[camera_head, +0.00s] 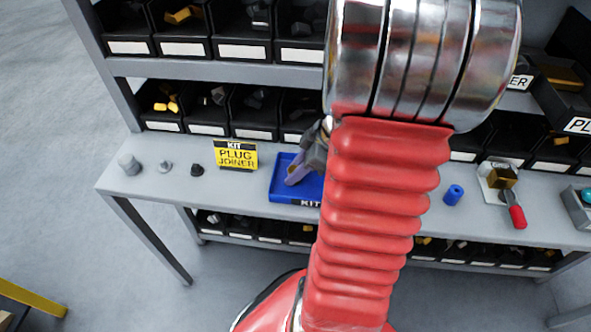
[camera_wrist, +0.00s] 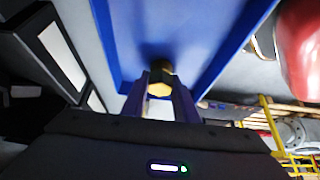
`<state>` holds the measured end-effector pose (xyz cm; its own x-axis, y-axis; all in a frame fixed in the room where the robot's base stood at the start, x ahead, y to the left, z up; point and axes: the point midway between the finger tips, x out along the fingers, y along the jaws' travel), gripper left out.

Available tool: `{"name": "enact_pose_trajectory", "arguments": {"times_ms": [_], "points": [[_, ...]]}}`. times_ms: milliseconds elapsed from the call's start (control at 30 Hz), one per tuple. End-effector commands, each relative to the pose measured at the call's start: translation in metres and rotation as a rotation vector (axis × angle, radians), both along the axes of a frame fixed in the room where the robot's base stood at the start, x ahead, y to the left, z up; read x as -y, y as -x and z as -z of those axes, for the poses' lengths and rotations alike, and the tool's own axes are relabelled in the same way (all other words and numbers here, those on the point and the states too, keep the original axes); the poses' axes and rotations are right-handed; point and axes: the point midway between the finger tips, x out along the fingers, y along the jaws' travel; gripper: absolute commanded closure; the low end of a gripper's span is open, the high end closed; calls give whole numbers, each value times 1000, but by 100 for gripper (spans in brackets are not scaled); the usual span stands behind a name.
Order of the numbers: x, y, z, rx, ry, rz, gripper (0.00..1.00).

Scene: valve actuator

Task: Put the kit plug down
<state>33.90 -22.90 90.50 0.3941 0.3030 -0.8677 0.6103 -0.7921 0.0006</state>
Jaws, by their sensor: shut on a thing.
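The kit plug (camera_wrist: 160,80) is a small brass-coloured hexagonal piece with a dark side, seen in the wrist view between my fingertips. My gripper (camera_wrist: 161,98) is shut on it. The blue kit tray (camera_wrist: 215,35) fills the background behind the plug in the wrist view. In the head view the tray (camera_head: 283,192) sits on the grey bench, and my gripper (camera_head: 294,176) with its purple finger is over it, partly hidden by my arm. The plug cannot be made out in the head view. Whether it touches the tray floor I cannot tell.
A yellow sign (camera_head: 236,154) reading KIT PLUG JOINER stands left of the tray. Small grey and black parts (camera_head: 130,164) stand at the bench's left end. A blue cylinder (camera_head: 453,195) and a red-handled tool (camera_head: 516,215) are on the right. Shelf bins (camera_head: 181,46) rise behind.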

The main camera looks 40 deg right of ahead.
Motion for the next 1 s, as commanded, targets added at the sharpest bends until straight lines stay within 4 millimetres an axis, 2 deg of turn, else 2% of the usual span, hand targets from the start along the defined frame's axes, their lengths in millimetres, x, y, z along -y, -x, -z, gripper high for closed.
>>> {"name": "enact_pose_trajectory", "arguments": {"times_ms": [33,67,300,667,867,1000], "points": [[0,0,1,-1,-1,0,100],[0,0,1,0,0,0,72],[0,0,1,-1,-1,0,55],[0,0,-2,0,0,-1,55],[7,8,-20,2,2,-1,55],[14,17,-40,3,4,0,55]]}}
